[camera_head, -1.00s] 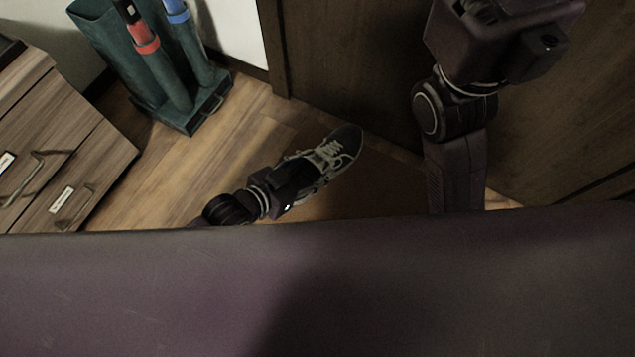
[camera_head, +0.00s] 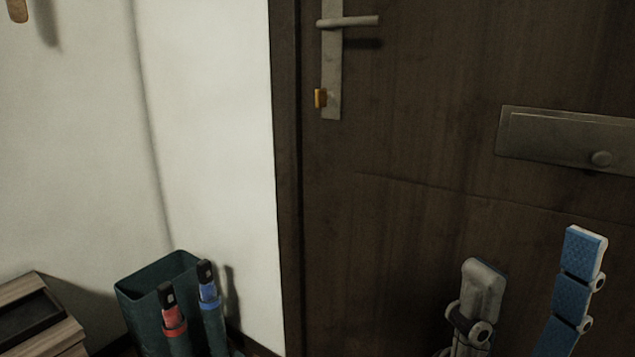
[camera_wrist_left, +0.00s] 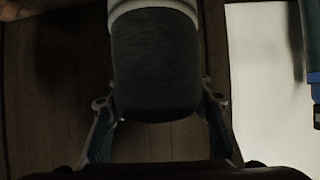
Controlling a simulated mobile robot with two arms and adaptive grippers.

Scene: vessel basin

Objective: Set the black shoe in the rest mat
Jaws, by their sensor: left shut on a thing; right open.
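The black shoe (camera_wrist_left: 155,65) fills the middle of the left wrist view, with a dark rounded end and a pale band above it. My left gripper (camera_wrist_left: 157,112) is shut on it, with a finger at each side. The shoe and left gripper are outside the head view. My right gripper (camera_head: 535,262) is open and empty at the lower right of the head view, its two blue-padded fingers apart in front of the door. The rest mat is not in view.
A dark door (camera_head: 420,230) with a lever handle (camera_head: 347,21) and metal plate (camera_head: 565,140) fills the right. A green umbrella stand (camera_head: 140,305) with red and blue handles stands against the white wall (camera_head: 210,120). A wooden cabinet (camera_head: 55,335) is at lower left.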

